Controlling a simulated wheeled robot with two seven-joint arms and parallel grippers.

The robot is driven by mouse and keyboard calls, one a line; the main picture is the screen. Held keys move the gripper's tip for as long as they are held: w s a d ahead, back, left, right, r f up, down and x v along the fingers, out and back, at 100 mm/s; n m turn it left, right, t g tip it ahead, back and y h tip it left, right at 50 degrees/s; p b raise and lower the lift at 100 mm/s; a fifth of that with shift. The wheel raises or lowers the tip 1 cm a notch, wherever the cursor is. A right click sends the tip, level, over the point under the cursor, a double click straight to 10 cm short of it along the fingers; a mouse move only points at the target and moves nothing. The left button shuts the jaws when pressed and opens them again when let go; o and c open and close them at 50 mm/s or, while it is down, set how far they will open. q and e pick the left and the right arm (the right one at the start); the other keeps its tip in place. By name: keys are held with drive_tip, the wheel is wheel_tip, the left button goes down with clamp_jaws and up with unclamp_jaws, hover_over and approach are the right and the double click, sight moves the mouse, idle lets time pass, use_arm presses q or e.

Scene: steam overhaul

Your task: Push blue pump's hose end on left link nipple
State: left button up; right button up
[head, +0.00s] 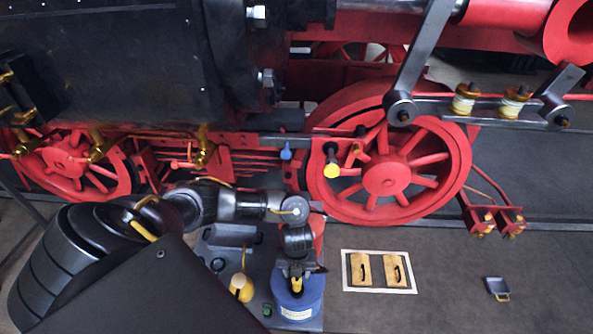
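The blue pump (297,306) is a round blue can with a pale label, standing at the lower middle of the head view. My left gripper (296,280) points down right over its top. A small yellow piece shows between or just below the fingers, perhaps the hose end; whether the fingers grip it is unclear. The hose itself cannot be made out. Two brass-and-cream fittings sit on the grey link bar at the upper right: the left one (463,100) and the right one (515,103). They look like the link nipples. My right gripper is out of view.
A yellow can (241,288) with a thin spout stands left of the pump. A white-framed mat (350,285) with two brass plates and a small dark tray (497,287) lie to the right. The red spoked wheel (387,179) and rods stand behind. The right floor is mostly clear.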

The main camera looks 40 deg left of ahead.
sight(297, 279)
use_arm(q)
wheel_tip(297, 279, down, 6)
drive_tip(key=b, duration=0.4)
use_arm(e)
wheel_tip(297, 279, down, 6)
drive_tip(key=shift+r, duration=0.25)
use_arm(q)
drive_tip(key=c, duration=1)
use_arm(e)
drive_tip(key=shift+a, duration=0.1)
use_arm(q)
drive_tip(key=shift+r, duration=0.2)
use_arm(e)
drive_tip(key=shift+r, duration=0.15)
